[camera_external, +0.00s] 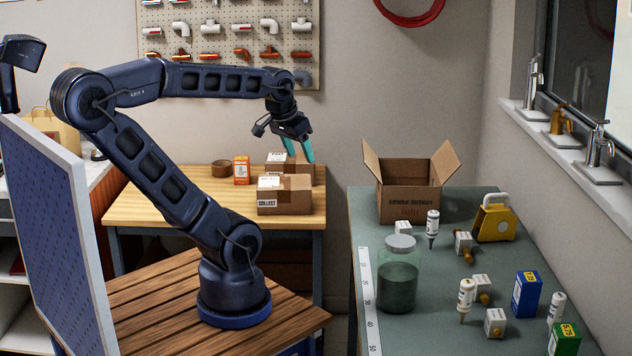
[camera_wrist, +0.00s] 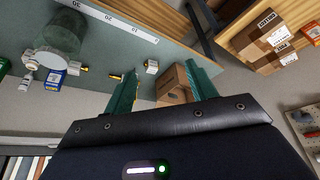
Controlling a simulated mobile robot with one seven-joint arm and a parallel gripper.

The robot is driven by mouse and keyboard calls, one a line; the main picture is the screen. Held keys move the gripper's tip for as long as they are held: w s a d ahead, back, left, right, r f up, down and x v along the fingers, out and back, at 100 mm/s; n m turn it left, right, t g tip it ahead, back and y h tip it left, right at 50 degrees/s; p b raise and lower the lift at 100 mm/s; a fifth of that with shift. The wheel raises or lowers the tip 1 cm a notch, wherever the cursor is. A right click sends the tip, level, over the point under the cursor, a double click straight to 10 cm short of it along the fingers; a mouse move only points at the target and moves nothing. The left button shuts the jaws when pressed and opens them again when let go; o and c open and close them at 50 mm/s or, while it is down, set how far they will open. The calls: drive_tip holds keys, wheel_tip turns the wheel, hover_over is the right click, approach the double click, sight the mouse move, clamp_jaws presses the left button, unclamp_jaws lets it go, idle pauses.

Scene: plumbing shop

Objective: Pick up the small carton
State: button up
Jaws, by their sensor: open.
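Two taped brown cartons with white labels sit on the wooden table. The front carton (camera_external: 292,203) is marked COLLECT; the rear carton (camera_external: 276,160) is partly hidden behind it and my fingers. I cannot tell for sure which one is the small carton. Both also show at the upper right of the wrist view, as a labelled carton (camera_wrist: 256,38) and its neighbour (camera_wrist: 266,66). My gripper (camera_external: 300,150) is open and empty, its teal fingers pointing down in front of the rear carton in the picture. In the wrist view the fingers (camera_wrist: 160,72) are apart, with no carton between them nearby.
A gap separates table and bench.

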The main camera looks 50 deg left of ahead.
drive_tip(key=c, duration=0.5)
drive_tip(key=m+g+h, duration=0.1)
drive_tip(key=m+g, duration=0.3)
drive_tip(key=m, duration=0.5)
hover_over(414, 194)
drive_tip(key=s, duration=0.2)
wheel_tip(414, 194, down, 14)
drive_tip(key=shift+w+a+f, duration=0.1)
drive_tip(key=shift+w+f, duration=0.25)
drive_tip(key=shift+f, duration=1.5)
drive_tip(key=shift+w+d+f, duration=0.1)
drive_tip(key=shift+w+f, duration=0.25)
drive_tip(key=shift+f, duration=1.5)
drive_tip(key=shift+w+a+f, duration=0.1)
drive_tip(key=shift+w+f, duration=0.25)
drive_tip(key=shift+f, duration=1.5)
